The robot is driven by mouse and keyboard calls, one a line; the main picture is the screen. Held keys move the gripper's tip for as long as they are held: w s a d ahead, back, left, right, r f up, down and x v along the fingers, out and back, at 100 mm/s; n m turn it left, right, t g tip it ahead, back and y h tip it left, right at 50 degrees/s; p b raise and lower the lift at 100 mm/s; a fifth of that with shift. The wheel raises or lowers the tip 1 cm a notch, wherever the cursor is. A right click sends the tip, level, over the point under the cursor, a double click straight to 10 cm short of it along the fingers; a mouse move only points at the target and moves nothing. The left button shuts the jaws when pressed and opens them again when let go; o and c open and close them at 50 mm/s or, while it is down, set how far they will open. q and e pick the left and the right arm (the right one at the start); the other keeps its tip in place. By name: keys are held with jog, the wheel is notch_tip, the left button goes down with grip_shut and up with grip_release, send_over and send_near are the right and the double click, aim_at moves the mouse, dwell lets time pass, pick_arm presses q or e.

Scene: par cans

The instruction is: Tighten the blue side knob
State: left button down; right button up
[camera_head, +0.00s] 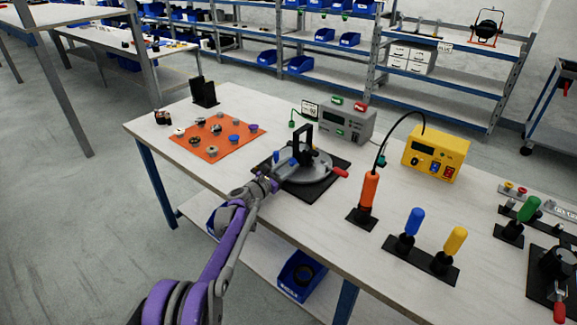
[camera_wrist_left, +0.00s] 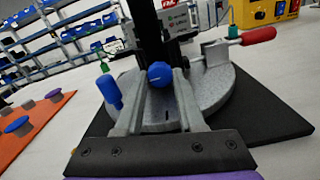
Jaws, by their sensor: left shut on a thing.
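A round grey fixture (camera_head: 306,171) with a black upright bracket (camera_head: 302,140) stands on a black mat on the table. In the left wrist view, the blue side knob (camera_wrist_left: 160,74), a small round ball, sits low in front of the bracket. The fingers of my left gripper (camera_wrist_left: 157,82) are on either side of this knob, shut on it. In the head view, my left gripper (camera_head: 277,172) reaches the fixture's near left side, and the knob is hard to make out there. A blue upright handle (camera_wrist_left: 109,92) stands left of the fingers. My right gripper is not in view.
A red-tipped handle (camera_head: 340,171) sticks out right of the fixture. An orange mat (camera_head: 212,152) with several knobs lies left. A grey box (camera_head: 346,121) and a yellow box (camera_head: 435,154) stand behind. Tools with orange (camera_head: 369,190), blue and yellow handles stand right.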

pick_arm(q)
jog(key=c, duration=0.8)
grip_release()
jog(key=shift+o, duration=0.2)
jog(key=v, duration=1)
jog(key=shift+s+a, duration=0.2)
jog(key=shift+s, duration=0.15)
